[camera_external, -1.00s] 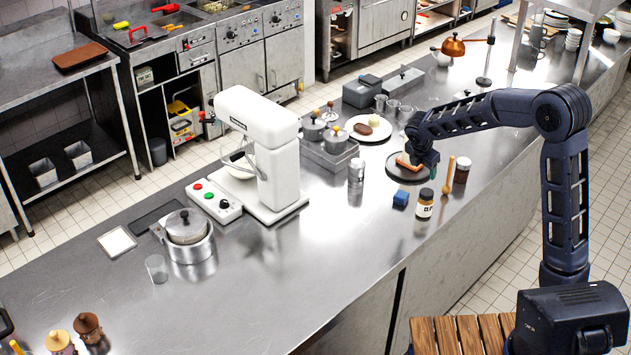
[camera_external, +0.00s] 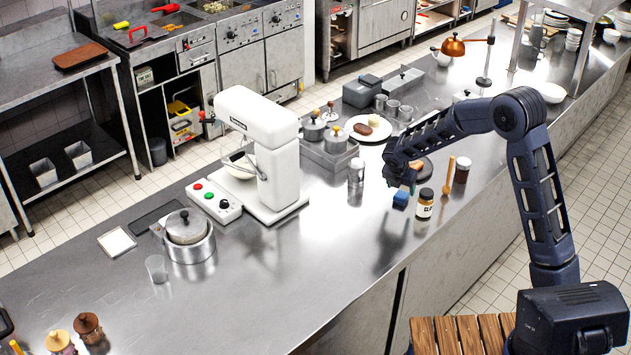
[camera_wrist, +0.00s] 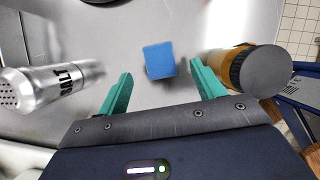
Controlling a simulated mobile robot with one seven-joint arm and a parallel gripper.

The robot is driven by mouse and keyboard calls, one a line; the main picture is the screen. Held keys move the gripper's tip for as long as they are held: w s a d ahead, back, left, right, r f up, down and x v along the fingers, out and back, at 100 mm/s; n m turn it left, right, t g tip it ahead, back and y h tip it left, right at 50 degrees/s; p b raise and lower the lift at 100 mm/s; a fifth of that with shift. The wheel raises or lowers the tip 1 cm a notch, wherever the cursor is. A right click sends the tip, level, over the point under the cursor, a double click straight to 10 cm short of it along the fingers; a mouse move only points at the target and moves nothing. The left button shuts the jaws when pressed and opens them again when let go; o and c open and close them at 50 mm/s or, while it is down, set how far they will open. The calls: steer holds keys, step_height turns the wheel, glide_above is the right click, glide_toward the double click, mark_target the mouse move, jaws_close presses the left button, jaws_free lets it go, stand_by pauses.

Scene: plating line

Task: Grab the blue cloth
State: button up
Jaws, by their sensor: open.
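The blue cloth (camera_external: 401,199) is a small, block-like folded piece on the steel counter, left of a dark-capped jar. It also shows in the wrist view (camera_wrist: 160,60), beyond and between the two green fingertips. My gripper (camera_external: 408,186) is just above the cloth in the external view. In the wrist view my gripper (camera_wrist: 161,84) is open, with nothing between its fingers. The fingers do not appear to touch the cloth.
The labelled jar (camera_external: 424,204) stands close on the right and the metal salt shaker (camera_external: 356,172) on the left. A wooden utensil (camera_external: 448,175) stands farther right. The counter in front is clear.

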mark_target(401, 195)
steer(key=x, duration=0.5)
steer(key=shift+s+a, duration=0.1)
steer(key=c, duration=1.1)
